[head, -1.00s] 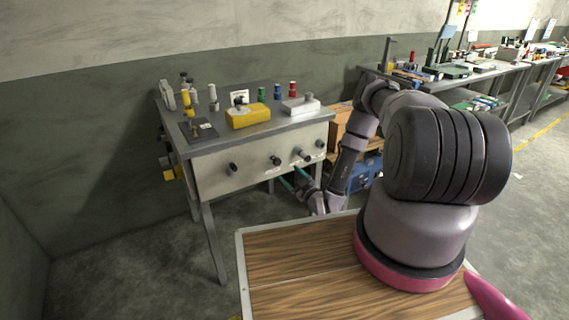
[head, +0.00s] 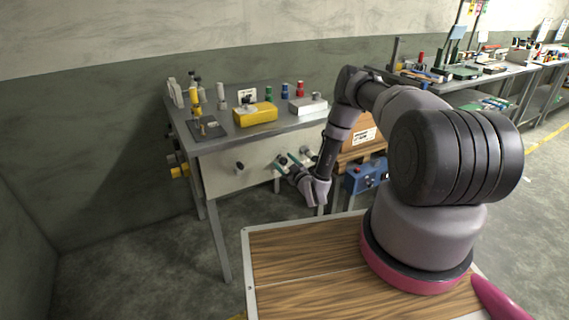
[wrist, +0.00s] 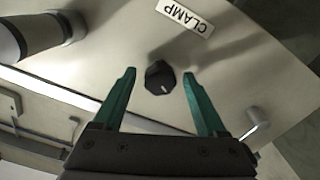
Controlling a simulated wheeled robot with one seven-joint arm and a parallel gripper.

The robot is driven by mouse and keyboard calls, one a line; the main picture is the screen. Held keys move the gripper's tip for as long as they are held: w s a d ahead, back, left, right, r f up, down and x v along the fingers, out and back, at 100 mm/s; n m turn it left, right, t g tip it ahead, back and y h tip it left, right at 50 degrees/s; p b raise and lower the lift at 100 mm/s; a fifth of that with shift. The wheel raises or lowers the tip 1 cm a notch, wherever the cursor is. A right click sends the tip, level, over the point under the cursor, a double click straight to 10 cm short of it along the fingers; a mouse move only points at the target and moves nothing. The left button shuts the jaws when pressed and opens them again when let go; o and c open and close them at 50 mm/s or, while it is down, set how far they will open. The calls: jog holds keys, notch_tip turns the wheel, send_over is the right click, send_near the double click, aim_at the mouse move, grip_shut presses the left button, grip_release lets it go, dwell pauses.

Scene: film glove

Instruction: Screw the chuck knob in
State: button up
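My gripper (wrist: 160,74) is open in the wrist view, with its two green fingers pointing at a pale panel. A small black knob (wrist: 160,77) with a white mark sits on that panel between the fingertips, apart from both. A label reading CLAMP (wrist: 184,17) appears upside down near it. I cannot tell which knob is the chuck knob; no label saying so is readable. In the head view my gripper (head: 294,168) is at the front panel of the workbench (head: 216,178), partly covering the knobs there. Another dark knob (head: 239,168) shows further left.
A yellow box (head: 254,116) and a white box (head: 307,106) stand on the bench.

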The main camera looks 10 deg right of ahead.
grip_shut()
jog(key=shift+m, duration=0.5)
jog(key=m, duration=0.4)
jog(key=shift+d+m, duration=0.1)
jog(key=shift+m, duration=0.2)
jog(key=m, duration=0.6)
jog(key=shift+f, duration=0.1)
jog(key=shift+m, duration=0.4)
jog(key=shift+o, duration=0.9)
grip_release()
